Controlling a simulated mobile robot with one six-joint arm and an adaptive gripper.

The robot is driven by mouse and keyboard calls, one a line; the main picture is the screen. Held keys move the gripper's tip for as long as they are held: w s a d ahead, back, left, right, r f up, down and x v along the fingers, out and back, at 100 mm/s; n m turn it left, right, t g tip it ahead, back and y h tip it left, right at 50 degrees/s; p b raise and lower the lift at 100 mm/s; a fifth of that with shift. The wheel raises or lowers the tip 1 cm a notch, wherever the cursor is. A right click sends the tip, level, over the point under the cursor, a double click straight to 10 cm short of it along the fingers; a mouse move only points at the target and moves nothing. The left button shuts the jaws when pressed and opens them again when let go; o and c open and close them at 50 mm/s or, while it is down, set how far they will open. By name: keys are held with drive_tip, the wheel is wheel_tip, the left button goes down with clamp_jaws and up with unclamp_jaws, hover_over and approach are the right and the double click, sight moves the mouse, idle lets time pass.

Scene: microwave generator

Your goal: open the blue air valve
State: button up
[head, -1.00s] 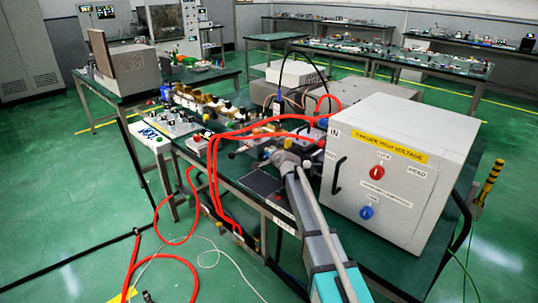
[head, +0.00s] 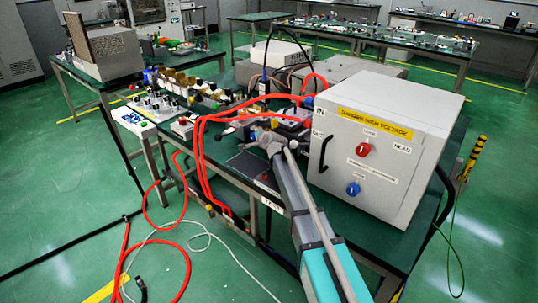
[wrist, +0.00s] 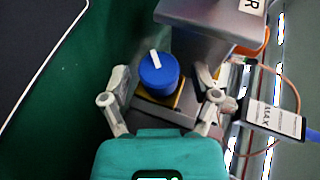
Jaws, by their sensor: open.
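The blue air valve (wrist: 158,74) shows in the wrist view as a round blue knob with a white pointer bar on top, on a yellow-edged base. The white bar points up and slightly left in the picture. My gripper (wrist: 162,80) is open, with one finger on each side of the knob. Gaps show between the fingers and the knob, and nothing is gripped. In the head view my gripper (head: 270,138) is over the table, left of the grey cabinet. I cannot make out this valve clearly there.
The grey cabinet (head: 430,130), with a red knob (head: 362,149) and another blue knob (head: 353,189), stands right of my arm. Red hoses (head: 203,160) loop beside my gripper. A grey metal block (wrist: 205,30) is close to the valve.

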drive_tip(key=shift+f+t+y+b, duration=0.2)
drive_tip(key=shift+t+y+b, duration=0.25)
drive_tip(key=shift+b, duration=0.55)
